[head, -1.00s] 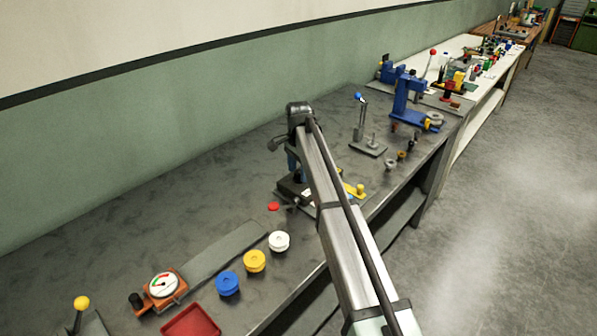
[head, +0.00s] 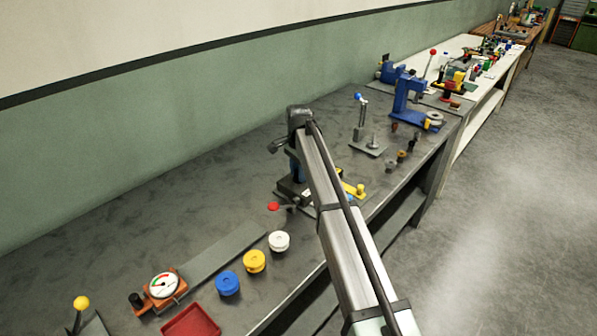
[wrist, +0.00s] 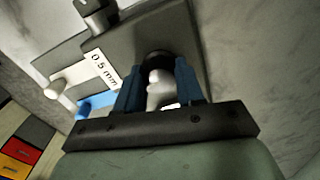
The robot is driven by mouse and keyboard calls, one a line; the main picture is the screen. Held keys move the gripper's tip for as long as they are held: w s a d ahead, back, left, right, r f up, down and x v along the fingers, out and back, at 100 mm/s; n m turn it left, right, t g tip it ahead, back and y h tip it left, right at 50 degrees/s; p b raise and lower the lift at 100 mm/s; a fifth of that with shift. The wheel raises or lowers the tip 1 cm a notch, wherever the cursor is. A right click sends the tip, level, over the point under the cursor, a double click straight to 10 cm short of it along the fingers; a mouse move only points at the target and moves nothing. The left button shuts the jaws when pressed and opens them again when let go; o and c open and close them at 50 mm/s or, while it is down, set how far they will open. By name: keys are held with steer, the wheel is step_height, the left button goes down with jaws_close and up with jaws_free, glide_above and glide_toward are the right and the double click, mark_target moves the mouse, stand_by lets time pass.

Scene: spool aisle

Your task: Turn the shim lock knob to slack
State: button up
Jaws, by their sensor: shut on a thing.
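In the wrist view, a dark fixture (wrist: 192,40) carries a white label (wrist: 103,70) reading "0.5 mm". My gripper (wrist: 158,72) has its two blue fingers closed on a knob (wrist: 160,88), pale in front with a dark round collar behind it. I take this to be the shim lock knob; its markings and turn position cannot be read. In the head view the fixture (head: 290,188) stands on the grey bench, largely hidden behind my arm, and the held knob does not show.
Beside the fixture are a yellow knob (head: 358,190) and a red disc (head: 273,206). White (head: 279,241), yellow (head: 254,261) and blue (head: 228,283) spools line the bench's front edge. A stand with a blue-topped lever (head: 360,125) is farther back. The bench's wall side is clear.

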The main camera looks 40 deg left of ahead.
stand_by(0.3)
steer(key=n, duration=0.4)
steer(key=shift+n, duration=0.4)
steer(key=n, duration=0.5)
steer(key=shift+n, duration=0.3)
steer(key=n, duration=0.4)
steer(key=shift+d+n, duration=0.1)
steer(key=shift+n, duration=0.2)
steer(key=n, duration=0.4)
steer(key=shift+w+n, duration=0.1)
steer(key=shift+n, duration=0.5)
steer(key=o, duration=1)
steer(key=shift+r, duration=0.1)
